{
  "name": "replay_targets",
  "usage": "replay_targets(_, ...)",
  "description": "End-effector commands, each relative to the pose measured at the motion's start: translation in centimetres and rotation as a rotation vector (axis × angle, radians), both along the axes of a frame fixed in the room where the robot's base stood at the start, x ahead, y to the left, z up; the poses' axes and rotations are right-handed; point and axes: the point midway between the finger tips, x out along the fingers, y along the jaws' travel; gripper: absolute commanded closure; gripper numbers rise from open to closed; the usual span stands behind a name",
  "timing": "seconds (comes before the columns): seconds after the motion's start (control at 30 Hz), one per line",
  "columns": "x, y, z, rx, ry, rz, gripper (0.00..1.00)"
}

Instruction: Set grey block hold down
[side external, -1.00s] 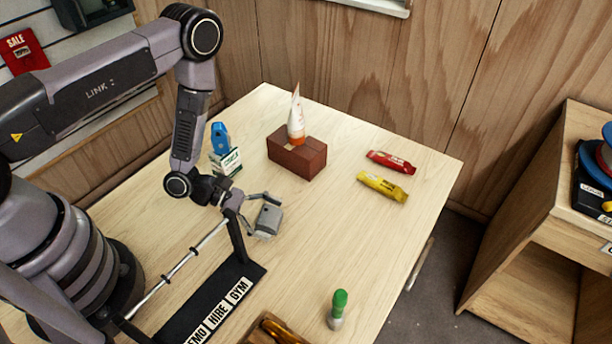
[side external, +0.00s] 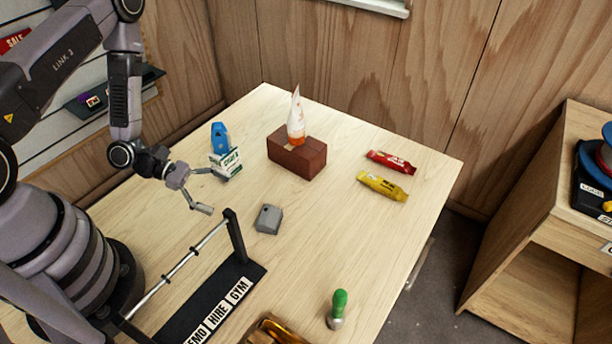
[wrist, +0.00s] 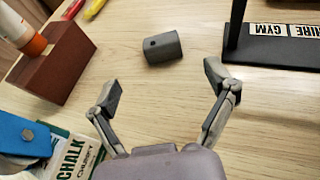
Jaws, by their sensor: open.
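The grey block hold (side external: 268,219) sits on the wooden table, just beyond the end of the black stand. It shows a dark hole in its face in the wrist view (wrist: 162,46). My gripper (side external: 206,190) is open and empty, up and to the left of the hold in the side view. In the wrist view my gripper's fingers (wrist: 162,80) are spread wide, and the hold lies beyond them, apart from both tips.
A black stand with a bar (side external: 222,295) lies near the hold. A chalk box (side external: 226,163) and blue item (side external: 220,137) are close to my gripper. A brown brick (side external: 297,158) bears a white-orange cone-shaped item (side external: 296,122). Yellow (side external: 382,186) and red (side external: 391,162) packets lie right.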

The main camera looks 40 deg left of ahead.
Motion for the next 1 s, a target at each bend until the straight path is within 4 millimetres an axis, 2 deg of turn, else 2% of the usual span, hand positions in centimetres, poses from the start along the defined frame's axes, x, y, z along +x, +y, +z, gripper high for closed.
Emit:
replay_targets(0.07, 0.5, 0.0, 1.8, 0.005, -0.045, -0.048, 0.16)
replay_targets(0.13, 1.0, -0.3, 4.4, 0.011, -0.109, -0.129, 0.16)
replay_targets(0.27, 0.9, -1.3, 10.9, 0.056, -0.266, -0.360, 0.16)
replay_targets(0.4, -1.1, -1.9, 17.2, 0.165, -0.429, -0.636, 0.16)
replay_targets(0.5, -3.1, -1.8, 20.8, 0.280, -0.537, -0.823, 0.16)
replay_targets(0.67, -6.5, -0.6, 25.3, 0.530, -0.697, -1.090, 0.16)
replay_targets(0.8, -9.0, 1.4, 28.6, 0.816, -0.826, -1.272, 0.16)
replay_targets(1.0, -11.6, 4.8, 32.9, 1.254, -0.976, -1.404, 0.16)
